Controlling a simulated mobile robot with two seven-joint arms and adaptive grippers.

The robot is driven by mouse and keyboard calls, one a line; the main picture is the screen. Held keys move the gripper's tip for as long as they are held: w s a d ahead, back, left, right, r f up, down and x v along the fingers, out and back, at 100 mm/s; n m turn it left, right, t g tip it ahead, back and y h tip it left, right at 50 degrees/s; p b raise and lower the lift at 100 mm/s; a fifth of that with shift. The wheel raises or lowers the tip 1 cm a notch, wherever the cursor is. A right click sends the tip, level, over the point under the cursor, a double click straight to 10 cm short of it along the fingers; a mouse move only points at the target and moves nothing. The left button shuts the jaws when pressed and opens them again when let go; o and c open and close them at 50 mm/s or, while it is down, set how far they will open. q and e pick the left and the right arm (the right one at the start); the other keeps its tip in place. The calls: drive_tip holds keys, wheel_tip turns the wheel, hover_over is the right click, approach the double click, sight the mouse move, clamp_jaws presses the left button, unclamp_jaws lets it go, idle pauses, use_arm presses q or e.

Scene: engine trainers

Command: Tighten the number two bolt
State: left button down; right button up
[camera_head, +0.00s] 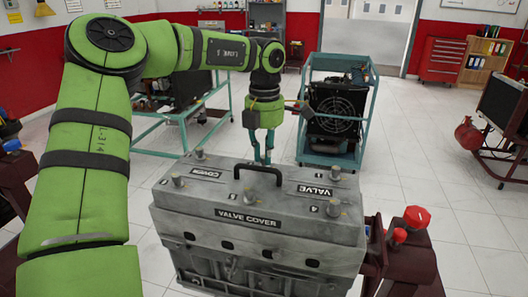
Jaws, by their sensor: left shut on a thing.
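The grey engine block with its valve cover (280,235) stands in front of me. Bolts stand up from the cover: back left (199,153), front left (178,180), front middle (248,195), back right (335,172) and front right (335,207). My left gripper (263,157) points straight down at the back middle of the cover, just behind the black handle (258,172). Its fingers are close together, shut on a bolt there, which they and the handle mostly hide. I cannot read that bolt's number. My right gripper is out of view.
A teal-framed cart with a radiator fan (338,110) stands behind the engine on the right. Another teal stand (185,125) is behind on the left. Red knobs (416,217) rise from the stand at the right of the block.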

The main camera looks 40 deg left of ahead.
use_arm(q)
drive_tip(key=m, duration=0.4)
drive_tip(key=shift+s+d+f+m, duration=0.1)
drive_tip(key=shift+s+f+m, duration=0.1)
drive_tip(key=shift+f+m, duration=0.1)
drive_tip(key=m, duration=0.5)
drive_tip(key=shift+m+p, duration=0.3)
drive_tip(key=shift+p, duration=0.1)
drive_tip(key=m, duration=0.5)
drive_tip(key=shift+p, duration=0.3)
drive_tip(key=m, duration=0.5)
drive_tip(key=shift+m, duration=0.3)
drive_tip(key=c, duration=1.2)
unclamp_jaws()
drive_tip(key=shift+w, duration=0.1)
drive_tip(key=shift+r+p, duration=0.1)
drive_tip(key=shift+p, duration=0.2)
drive_tip(key=shift+w+r, duration=0.1)
